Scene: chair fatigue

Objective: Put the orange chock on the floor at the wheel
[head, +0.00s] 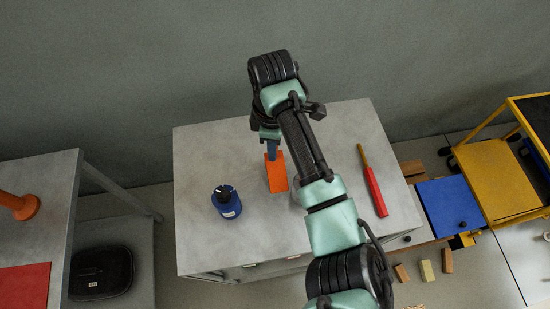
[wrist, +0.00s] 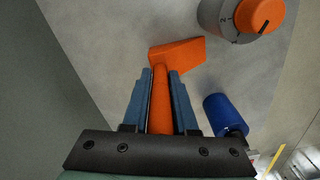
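The orange chock (head: 277,174) is at the grey table's middle in the head view, below my gripper (head: 271,150). In the wrist view, the chock (wrist: 178,53) has a flat wedge-like body and a handle. My gripper's two blue fingers (wrist: 160,85) lie close along both sides of that handle and look shut on it. I cannot tell whether the chock touches the tabletop. A yellow cart (head: 497,175) stands on the floor at the right; a small dark wheel (head: 452,163) appears at its left leg.
A grey dial with an orange knob (wrist: 252,14) shows in the wrist view. Wooden blocks (head: 426,270) and a blue panel (head: 449,205) lie right of the table.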

